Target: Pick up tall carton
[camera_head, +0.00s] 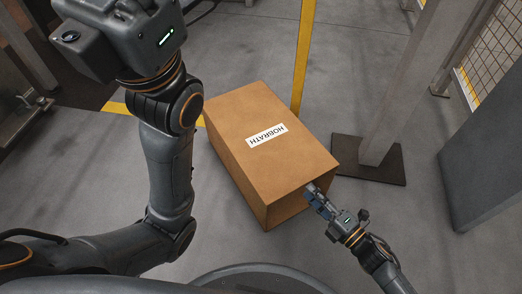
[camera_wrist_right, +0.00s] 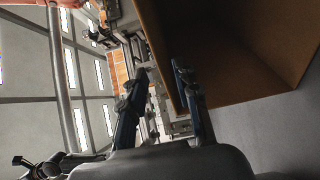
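The tall carton (camera_head: 235,119) is a brown box with a white label on its upper face, standing on the grey floor in the middle of the head view. My right gripper (camera_head: 315,194) is at its near right side, just below the top edge. In the right wrist view, the gripper's two fingers (camera_wrist_right: 160,98) are apart with a gap between them. The carton (camera_wrist_right: 240,55) fills the upper right there, and the right finger overlaps its edge. I cannot tell whether it touches. My left arm rises at the left of the head view; its fingers are out of frame.
A grey metal post (camera_head: 405,85) with a dark base plate (camera_head: 368,160) stands close to the right of the carton. A yellow post or stripe (camera_head: 302,55) is behind it. A grey panel (camera_head: 490,150) stands at the far right. Floor at the front right is clear.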

